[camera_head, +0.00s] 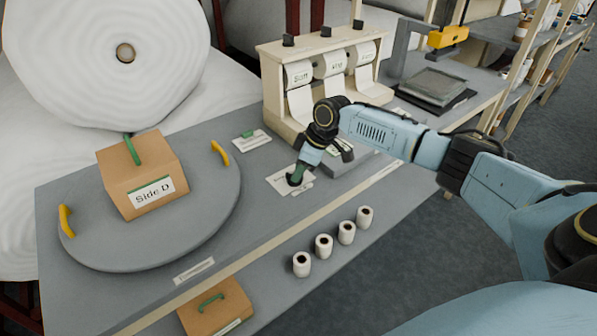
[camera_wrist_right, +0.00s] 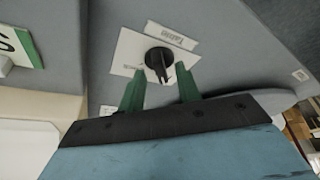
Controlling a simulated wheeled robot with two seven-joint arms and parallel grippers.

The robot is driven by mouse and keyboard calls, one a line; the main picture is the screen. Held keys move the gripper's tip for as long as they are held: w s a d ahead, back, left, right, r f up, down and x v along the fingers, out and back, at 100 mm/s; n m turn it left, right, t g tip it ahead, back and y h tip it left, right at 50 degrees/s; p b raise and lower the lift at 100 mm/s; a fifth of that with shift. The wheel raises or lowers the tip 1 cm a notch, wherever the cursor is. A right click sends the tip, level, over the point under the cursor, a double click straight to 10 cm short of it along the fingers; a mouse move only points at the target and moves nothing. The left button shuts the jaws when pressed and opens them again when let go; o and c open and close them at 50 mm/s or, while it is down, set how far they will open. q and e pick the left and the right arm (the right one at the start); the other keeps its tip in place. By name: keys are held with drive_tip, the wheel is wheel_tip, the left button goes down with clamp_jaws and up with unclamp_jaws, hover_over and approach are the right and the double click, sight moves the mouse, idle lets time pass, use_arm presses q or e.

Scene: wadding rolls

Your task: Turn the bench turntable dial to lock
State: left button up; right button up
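The dial (camera_wrist_right: 158,62) is a black knob on a white plate (camera_wrist_right: 128,48) with small labels around it. In the head view the plate (camera_head: 278,180) lies flat on the grey bench, and my gripper largely covers the dial. My right gripper (camera_head: 296,174) points down at the plate. In the right wrist view my right gripper (camera_wrist_right: 160,90) has its two green fingers apart, with the near end of the dial between their tips; I see no clear contact. The round grey turntable (camera_head: 205,225) carries a cardboard box (camera_head: 118,178) marked "Side D". My left gripper is out of view.
Several small white rolls (camera_head: 323,246) stand along the bench's front. A wooden dispenser (camera_head: 267,80) with paper rolls stands behind the gripper. A grey block (camera_head: 345,172) is close to its right. Yellow handles (camera_head: 220,153) rise from the turntable's rim. A second box (camera_head: 215,308) is at the front.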

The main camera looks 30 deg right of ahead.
drive_tip(key=shift+w+a+f, duration=0.15)
drive_tip(key=shift+f, duration=0.3)
clamp_jaws()
